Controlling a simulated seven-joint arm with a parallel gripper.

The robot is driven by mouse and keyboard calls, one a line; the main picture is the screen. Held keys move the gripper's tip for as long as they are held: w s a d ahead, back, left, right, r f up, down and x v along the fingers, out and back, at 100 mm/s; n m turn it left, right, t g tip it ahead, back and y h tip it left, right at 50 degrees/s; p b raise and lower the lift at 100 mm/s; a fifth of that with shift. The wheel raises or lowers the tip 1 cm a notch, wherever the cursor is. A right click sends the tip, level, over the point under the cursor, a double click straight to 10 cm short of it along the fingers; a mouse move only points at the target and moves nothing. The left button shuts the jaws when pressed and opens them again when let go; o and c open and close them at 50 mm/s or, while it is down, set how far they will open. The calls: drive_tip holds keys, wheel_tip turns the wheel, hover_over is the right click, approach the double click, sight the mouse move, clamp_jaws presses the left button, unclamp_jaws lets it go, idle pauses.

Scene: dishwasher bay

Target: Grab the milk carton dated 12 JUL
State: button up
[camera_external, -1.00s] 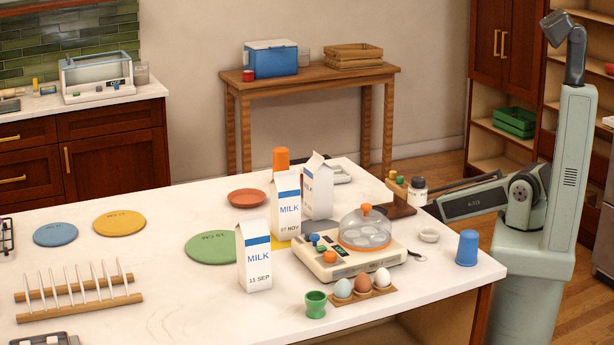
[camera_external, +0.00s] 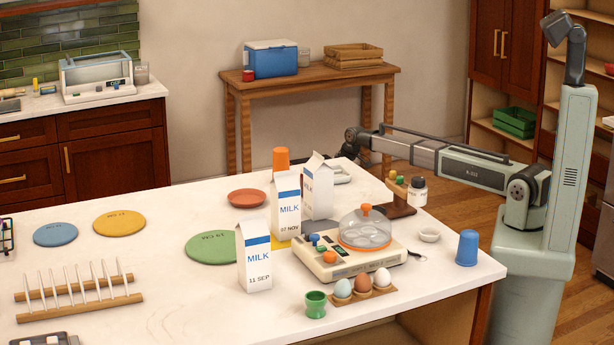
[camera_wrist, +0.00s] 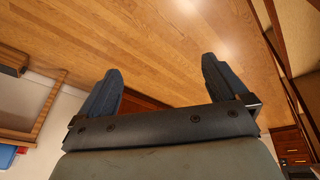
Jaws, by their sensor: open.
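Three white milk cartons with blue bands stand upright on the white counter. The front milk carton (camera_external: 255,262) reads 11 SEP. Behind it, another milk carton (camera_external: 287,212) reads 07 NOV. The third milk carton (camera_external: 318,188) is behind and to the right of that one, partly hidden by it; its front is turned so that I cannot read a date. My gripper (camera_wrist: 161,70) is open and empty in the wrist view, its two dark fingers wide apart. In the external view my gripper (camera_external: 352,150) is raised behind the cartons, at the counter's far side, apart from them.
An egg cooker (camera_external: 350,245) with a clear lid stands right of the cartons. An orange cup (camera_external: 281,158) stands behind them. A wooden block with coloured knobs (camera_external: 400,207) and a jar (camera_external: 417,193) stand on the right. Plates and a rack (camera_external: 75,300) are on the left.

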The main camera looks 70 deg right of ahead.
wheel_tip(320, 180, up, 8)
drive_tip(key=w+a+m, duration=0.1)
drive_tip(key=a, duration=0.1)
wheel_tip(320, 180, up, 32)
drive_tip(key=n+g+y, duration=0.1)
drive_tip(key=n+y, duration=0.3)
drive_tip(key=n, duration=0.4)
hover_over(319, 159)
drive_tip(key=s+d, duration=0.3)
drive_tip(key=shift+w+d+x, duration=0.1)
drive_tip(key=shift+x, duration=1.95)
drive_tip(key=shift+w+d+x, duration=0.1)
drive_tip(key=shift+d+x, duration=0.05)
drive_tip(key=shift+x, duration=1.95)
drive_tip(key=shift+w+d+x, duration=0.1)
drive_tip(key=shift+x, duration=1.95)
drive_tip(key=shift+c, duration=0.5)
clamp_jaws()
